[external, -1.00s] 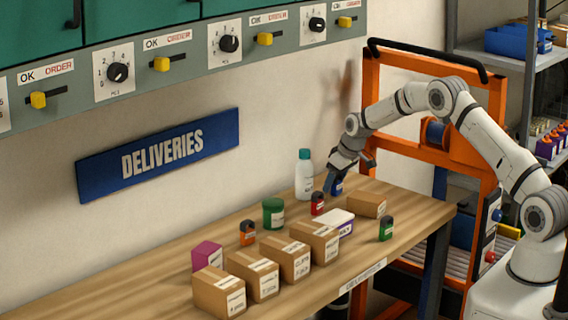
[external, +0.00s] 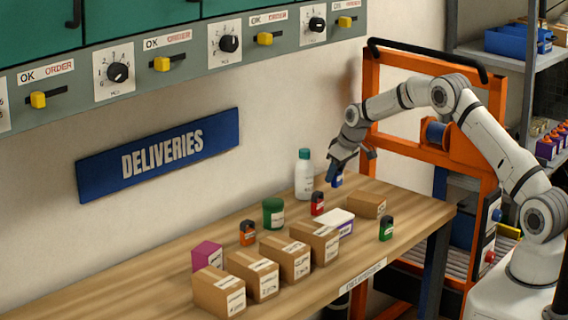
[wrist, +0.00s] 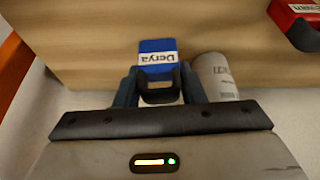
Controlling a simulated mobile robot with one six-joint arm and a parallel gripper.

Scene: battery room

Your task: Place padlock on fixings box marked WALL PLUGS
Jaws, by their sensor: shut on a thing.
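My gripper (external: 338,172) is shut on a blue padlock (wrist: 157,58) with a white label reading "Derya". In the external view the blue padlock (external: 337,181) hangs just above the back right of the table, beside a white bottle. Cardboard boxes with white labels stand in a row at the table's front: one at the left (external: 219,294), then one (external: 251,278), one (external: 284,261) and one (external: 313,243). Another cardboard box (external: 366,205) lies at the right. Their print is too small to tell which reads WALL PLUGS.
Red (external: 317,203), orange (external: 247,233) and green (external: 386,229) padlocks stand on the table (external: 420,222). A white bottle (external: 304,176), green tub (external: 273,213), purple box (external: 207,257) and white box (external: 338,221) stand among them. An orange frame (external: 372,95) rises behind the table's right end.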

